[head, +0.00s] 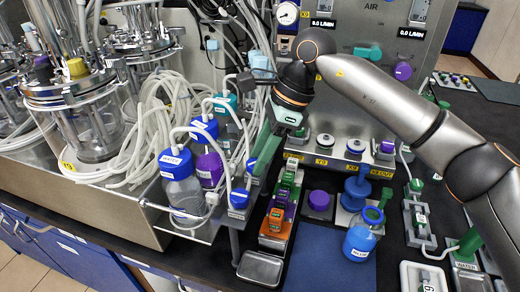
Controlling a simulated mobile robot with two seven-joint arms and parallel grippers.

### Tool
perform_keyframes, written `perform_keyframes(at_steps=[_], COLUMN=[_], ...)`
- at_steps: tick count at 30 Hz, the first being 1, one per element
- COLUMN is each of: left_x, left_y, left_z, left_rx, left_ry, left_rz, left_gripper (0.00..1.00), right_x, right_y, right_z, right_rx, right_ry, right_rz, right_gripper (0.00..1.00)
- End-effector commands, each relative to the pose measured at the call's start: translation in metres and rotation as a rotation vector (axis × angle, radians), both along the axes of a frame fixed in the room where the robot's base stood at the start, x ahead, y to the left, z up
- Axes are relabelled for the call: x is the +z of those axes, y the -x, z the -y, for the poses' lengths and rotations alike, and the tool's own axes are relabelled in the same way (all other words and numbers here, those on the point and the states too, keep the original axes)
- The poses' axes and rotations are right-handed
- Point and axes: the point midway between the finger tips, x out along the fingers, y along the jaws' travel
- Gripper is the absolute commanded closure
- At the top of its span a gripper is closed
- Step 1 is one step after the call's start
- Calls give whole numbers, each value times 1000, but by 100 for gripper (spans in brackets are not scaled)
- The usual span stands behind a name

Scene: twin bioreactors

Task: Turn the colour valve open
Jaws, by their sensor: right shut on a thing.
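My right gripper (264,155) reaches down from the upper middle, its arm coming in from the right. Its green fingers point down and left and are shut beside a small blue part (251,165). This part appears to be the handle of the colour valve, by the edge of the steel bench. The fingers cover much of it, and I cannot read how far it is turned. My left gripper is not in view.
Blue-capped bottles (181,185) and white tubing (165,110) crowd the left of the gripper, beside a glass bioreactor (88,120). A rack of coloured clips (275,222), a blue-ringed bottle (360,240) and a metal tray (260,269) stand below. The blue mat (320,260) has free room.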

Motion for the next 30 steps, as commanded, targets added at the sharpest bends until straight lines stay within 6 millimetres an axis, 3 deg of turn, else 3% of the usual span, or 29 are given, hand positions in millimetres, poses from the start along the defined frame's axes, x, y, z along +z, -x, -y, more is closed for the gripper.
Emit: perform_keyframes(at_steps=[18,30], left_x=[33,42], left_y=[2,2], left_z=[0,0], left_rx=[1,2], left_ry=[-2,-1], left_rz=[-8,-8], left_gripper=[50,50], right_x=[3,2], right_y=[-5,-7], right_z=[-3,-4], right_rx=[551,737], right_ry=[-1,0], right_rz=[1,4], right_gripper=[100,100])
